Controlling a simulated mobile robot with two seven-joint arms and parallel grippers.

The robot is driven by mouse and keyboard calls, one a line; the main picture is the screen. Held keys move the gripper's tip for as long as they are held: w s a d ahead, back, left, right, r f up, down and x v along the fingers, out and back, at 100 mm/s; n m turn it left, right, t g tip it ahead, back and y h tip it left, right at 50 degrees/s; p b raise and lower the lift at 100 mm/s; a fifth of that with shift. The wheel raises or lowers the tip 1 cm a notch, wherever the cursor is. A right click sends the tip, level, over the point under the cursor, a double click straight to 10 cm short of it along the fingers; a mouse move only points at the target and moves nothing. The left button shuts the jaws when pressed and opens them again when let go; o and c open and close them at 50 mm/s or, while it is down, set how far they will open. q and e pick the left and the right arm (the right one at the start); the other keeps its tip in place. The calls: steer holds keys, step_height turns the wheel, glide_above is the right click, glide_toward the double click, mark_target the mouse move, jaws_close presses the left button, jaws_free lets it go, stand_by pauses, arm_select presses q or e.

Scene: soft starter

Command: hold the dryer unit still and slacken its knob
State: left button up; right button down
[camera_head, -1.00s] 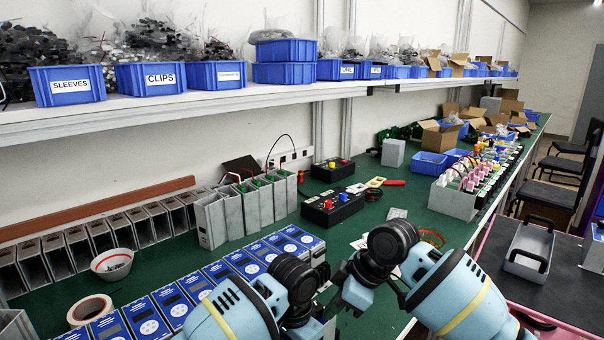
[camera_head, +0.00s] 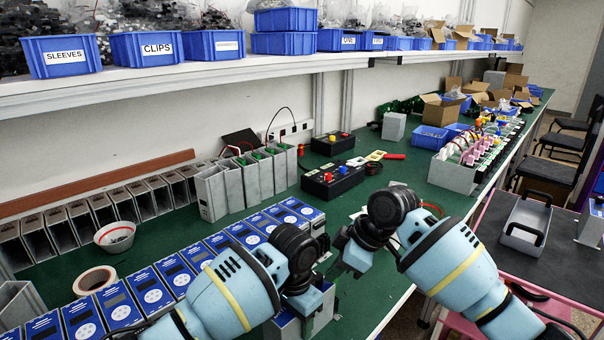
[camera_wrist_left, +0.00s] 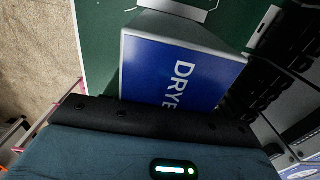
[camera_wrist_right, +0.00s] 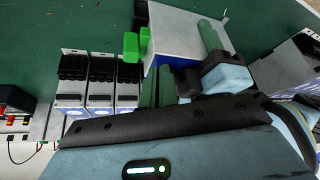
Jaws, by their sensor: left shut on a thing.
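The dryer unit is a grey box with a blue face lettered "DRYE", the rest cut off; it fills the middle of the left wrist view (camera_wrist_left: 178,72). In the head view its grey side (camera_head: 290,328) shows low, partly hidden under my left gripper (camera_head: 314,300). My left gripper is shut on it. My right gripper (camera_head: 343,252) is above and slightly right of the left one, close to it. Whether its fingers are open is unclear. A grey-white box with green connectors (camera_wrist_right: 185,35) shows in the right wrist view. I cannot make out the knob.
A row of blue-faced units (camera_head: 170,275) runs along the bench at left, with a tape roll (camera_head: 95,280) and a white bowl (camera_head: 115,235). Grey housings (camera_head: 235,185) and black boxes with coloured knobs (camera_head: 332,180) stand behind. A metal tray (camera_head: 525,228) is at right.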

steer(key=shift+a+r, duration=0.1)
steer(key=shift+r, duration=0.05)
stand_by(0.3)
steer(key=shift+d, duration=0.4)
steer(key=shift+r, duration=0.1)
steer(key=shift+r, duration=2.8)
steer(key=shift+r, duration=0.1)
steer(key=shift+s+a+f, duration=0.1)
steer(key=shift+s+f, duration=0.15)
steer(key=shift+f, duration=0.8)
steer(key=shift+s+a+f, duration=0.1)
steer(key=shift+s+f, duration=0.2)
steer(key=shift+f, duration=0.7)
steer(key=shift+s+f, duration=0.25)
steer(key=shift+f, duration=0.8)
steer(key=shift+w+a, duration=0.2)
steer(key=shift+a, duration=0.15)
